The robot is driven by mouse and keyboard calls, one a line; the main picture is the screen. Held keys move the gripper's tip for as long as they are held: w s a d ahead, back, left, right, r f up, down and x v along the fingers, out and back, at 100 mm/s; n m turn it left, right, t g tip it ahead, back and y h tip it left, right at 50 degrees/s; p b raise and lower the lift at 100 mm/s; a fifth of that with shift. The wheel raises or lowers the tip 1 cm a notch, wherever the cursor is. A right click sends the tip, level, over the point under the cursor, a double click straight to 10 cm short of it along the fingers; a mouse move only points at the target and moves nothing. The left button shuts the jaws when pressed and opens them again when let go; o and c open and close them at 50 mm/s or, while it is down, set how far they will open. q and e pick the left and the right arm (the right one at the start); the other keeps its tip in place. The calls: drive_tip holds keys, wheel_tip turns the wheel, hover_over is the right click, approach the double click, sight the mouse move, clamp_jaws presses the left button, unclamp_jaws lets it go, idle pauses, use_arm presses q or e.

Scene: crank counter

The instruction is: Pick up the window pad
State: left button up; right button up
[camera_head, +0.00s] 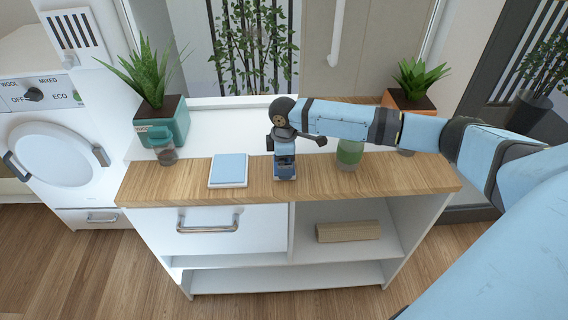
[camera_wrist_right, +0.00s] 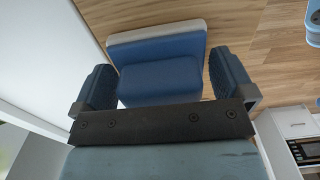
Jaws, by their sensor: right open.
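A blue block with a pale grey layer along one edge, which looks like the window pad (camera_wrist_right: 158,70), is on the wooden counter top in the right wrist view. My right gripper (camera_wrist_right: 165,85) is open, with one finger on each side of the block; I cannot tell whether either finger touches it. In the head view my right gripper (camera_head: 285,174) points down at the counter's middle, and its own body largely hides the block. A flat light blue square with a white border (camera_head: 228,170) lies on the counter left of the gripper. My left gripper is not in view.
The wooden counter (camera_head: 400,183) has a glass (camera_head: 163,152) at left and a green jar (camera_head: 349,153) right of my gripper, under my forearm. Potted plants (camera_head: 162,118) (camera_head: 410,97) stand at the back corners. A wooden block (camera_head: 348,231) lies on the shelf below.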

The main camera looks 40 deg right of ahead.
drive_tip(key=c, duration=0.6)
drive_tip(key=shift+r, duration=0.15)
wheel_tip(320, 180, up, 20)
drive_tip(key=shift+f+p, duration=0.1)
drive_tip(key=shift+p, duration=0.4)
drive_tip(key=o, duration=0.3)
drive_tip(key=shift+c, duration=1.1)
